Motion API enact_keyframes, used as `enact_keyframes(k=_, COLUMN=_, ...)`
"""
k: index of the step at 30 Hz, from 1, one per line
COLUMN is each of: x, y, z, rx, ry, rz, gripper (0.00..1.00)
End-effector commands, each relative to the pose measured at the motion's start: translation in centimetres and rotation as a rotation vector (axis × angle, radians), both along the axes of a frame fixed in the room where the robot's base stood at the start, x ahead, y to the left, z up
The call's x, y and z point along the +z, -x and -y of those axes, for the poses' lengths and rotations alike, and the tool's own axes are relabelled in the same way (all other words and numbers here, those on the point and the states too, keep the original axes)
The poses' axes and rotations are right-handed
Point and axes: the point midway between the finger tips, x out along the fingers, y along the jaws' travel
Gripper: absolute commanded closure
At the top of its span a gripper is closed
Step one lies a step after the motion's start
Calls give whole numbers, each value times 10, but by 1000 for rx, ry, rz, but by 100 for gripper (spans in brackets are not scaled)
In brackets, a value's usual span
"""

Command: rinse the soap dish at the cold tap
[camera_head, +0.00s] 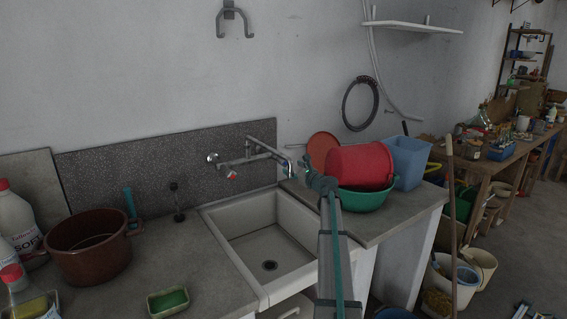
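A small pale rectangular dish with a green inside or green block in it, which looks like the soap dish (151,308), sits on the counter left of the sink, at the bottom of the view. A wall-mounted tap (251,161) with a red-marked handle (231,175) and a blue-marked part (283,164) reaches out over the back of the white sink (262,262). No water is visible at the spout. The sink basin looks empty.
A brown pot (90,257) and white bottles (17,220) stand on the left counter. A red tub (361,166) in a green basin (367,201) and a blue bin (410,160) crowd the right counter.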

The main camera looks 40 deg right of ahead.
Motion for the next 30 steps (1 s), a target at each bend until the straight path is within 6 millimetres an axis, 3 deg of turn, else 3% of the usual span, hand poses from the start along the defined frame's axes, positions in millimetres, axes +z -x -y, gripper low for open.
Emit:
enact_keyframes(k=6, x=4, y=-42, z=4, rx=1, ry=0, rz=1, gripper=32)
enact_keyframes(k=12, x=2, y=-68, z=5, rx=0, ry=1, rz=-1, gripper=32)
enact_keyframes(k=23, x=0, y=-73, z=5, rx=-1, ry=2, rz=0, gripper=32)
enact_keyframes(k=30, x=0, y=-73, z=5, rx=-1, ry=2, rz=0, gripper=68)
